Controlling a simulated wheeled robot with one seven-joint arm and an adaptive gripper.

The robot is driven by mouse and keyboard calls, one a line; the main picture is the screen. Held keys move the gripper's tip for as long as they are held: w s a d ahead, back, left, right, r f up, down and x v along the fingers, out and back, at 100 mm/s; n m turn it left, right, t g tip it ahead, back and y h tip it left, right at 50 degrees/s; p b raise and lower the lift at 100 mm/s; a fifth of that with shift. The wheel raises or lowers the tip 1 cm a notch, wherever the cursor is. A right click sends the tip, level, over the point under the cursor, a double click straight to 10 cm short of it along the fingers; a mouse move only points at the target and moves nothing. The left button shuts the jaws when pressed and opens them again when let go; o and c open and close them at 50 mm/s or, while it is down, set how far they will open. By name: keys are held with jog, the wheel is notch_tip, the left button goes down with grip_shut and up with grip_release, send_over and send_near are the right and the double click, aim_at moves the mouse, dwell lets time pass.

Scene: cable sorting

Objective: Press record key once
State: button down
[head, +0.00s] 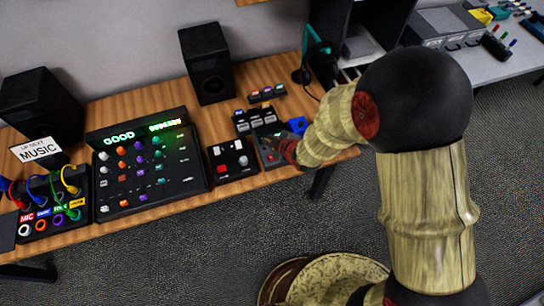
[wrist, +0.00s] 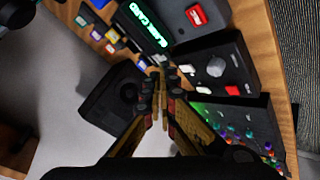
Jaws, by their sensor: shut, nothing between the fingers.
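A small black box (head: 233,172) stands on the wooden table in the head view, with a red key (head: 222,169) and a white knob (head: 243,160). The wrist view also shows this box, with its red key (wrist: 232,90), white knob (wrist: 215,67) and a white key (wrist: 187,69). I cannot read which key is marked record. My gripper (wrist: 158,66) is shut and empty. In the wrist view its tips appear left of this box, below a dark device with a green lit display (wrist: 143,25) and a red button (wrist: 195,15). Contact cannot be told.
A mixer (head: 148,175) with coloured knobs and lit text stands left of the box. Black speakers (head: 207,62) and small key blocks (head: 256,120) stand behind. A cable panel (head: 50,205) is at far left. The table's front edge is close to the box.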

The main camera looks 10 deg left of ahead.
aim_at(270, 158)
jog(key=shift+f+b, duration=2.9)
jog(key=shift+f, duration=1.4)
jog(key=shift+f+b, duration=0.4)
jog(key=shift+b, duration=0.05)
jog(key=shift+f+b, duration=0.35)
jog(key=shift+b, duration=0.05)
jog(key=shift+r, duration=0.15)
jog(key=shift+r+p, duration=0.5)
jog(key=shift+r, duration=0.15)
jog(key=shift+r+p, duration=1.65)
jog(key=shift+r, duration=0.9)
